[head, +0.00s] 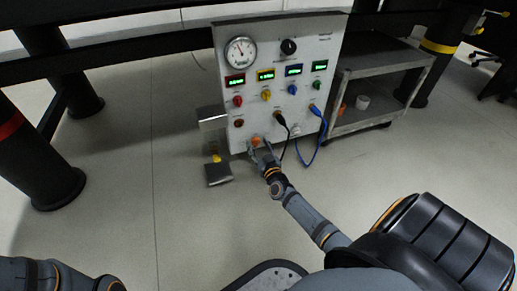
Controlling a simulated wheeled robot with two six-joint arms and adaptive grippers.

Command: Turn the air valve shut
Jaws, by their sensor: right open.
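The upright white control panel (222,52) stands ahead with a round gauge (241,53) at its upper left. An orange-red knob (256,141), which looks like the air valve, sits low on the panel. My right gripper (262,149) is open at this knob, its fingers to either side of it; I cannot tell whether they touch it. The fingers hide the knob's lower part. The knob's turn angle is too small to read. My left arm shows at the bottom left, but its gripper is out of view.
A black dial (288,46), small displays and several coloured knobs fill the panel above. A black cable (281,122) and a blue cable (314,146) hang right of my gripper. A grey cart (382,62) stands at right. The floor (120,210) in front is clear.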

